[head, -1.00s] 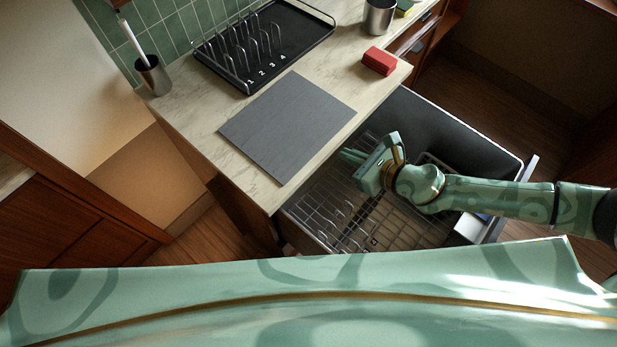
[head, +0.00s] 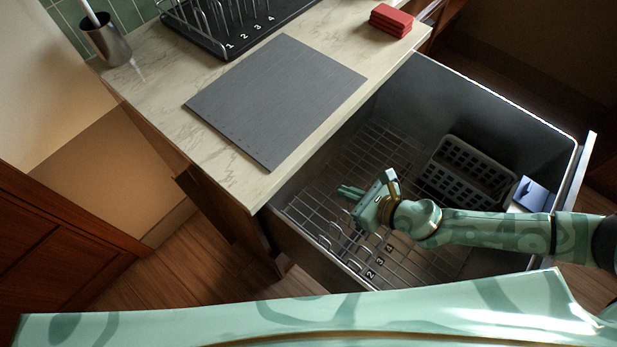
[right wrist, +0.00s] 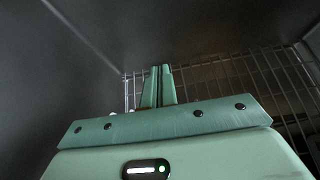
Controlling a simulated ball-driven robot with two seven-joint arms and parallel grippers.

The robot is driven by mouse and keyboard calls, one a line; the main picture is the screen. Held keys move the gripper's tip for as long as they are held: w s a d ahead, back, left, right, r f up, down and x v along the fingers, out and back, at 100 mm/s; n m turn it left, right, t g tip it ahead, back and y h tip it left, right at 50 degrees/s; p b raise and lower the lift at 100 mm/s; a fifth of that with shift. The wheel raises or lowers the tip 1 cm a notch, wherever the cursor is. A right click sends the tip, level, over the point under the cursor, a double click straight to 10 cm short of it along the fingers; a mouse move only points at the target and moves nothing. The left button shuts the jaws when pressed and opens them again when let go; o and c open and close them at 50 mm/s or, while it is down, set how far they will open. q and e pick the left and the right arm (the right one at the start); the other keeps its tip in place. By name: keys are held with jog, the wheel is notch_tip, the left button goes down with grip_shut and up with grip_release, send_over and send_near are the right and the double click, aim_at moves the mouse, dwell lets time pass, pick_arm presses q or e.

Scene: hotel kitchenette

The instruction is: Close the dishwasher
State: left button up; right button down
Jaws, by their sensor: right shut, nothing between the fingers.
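The dishwasher (head: 450,97) is a drawer type and stands pulled out from under the counter, its dark tub open at the top. Its front panel with a handle bar (head: 587,160) is at the right, away from the counter. A wire rack (head: 375,140) with numbered slots and a dark cutlery basket (head: 465,167) are inside. My right gripper (head: 347,192) is over the rack, shut and empty, pointing toward the counter side. In the right wrist view its fingers (right wrist: 158,72) are together, with grey tub walls and rack wires beyond. My left gripper is not in view.
The marble counter (head: 150,100) carries a grey board (head: 280,100), a dish rack (head: 235,30), red blocks (head: 391,20) and a metal cup with a brush (head: 105,45). A blue item (head: 532,193) sits at the drawer's front edge. Wooden floor (head: 165,260) is clear at left.

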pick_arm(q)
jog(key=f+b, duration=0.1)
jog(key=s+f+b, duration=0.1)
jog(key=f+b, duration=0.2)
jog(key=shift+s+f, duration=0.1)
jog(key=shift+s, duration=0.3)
pick_arm(e)
jog(key=r+x, duration=0.1)
jog(key=x, duration=1.2)
jog(key=shift+w+a+r, duration=0.3)
jog(key=shift+w+a, duration=0.2)
jog(key=shift+w, duration=0.05)
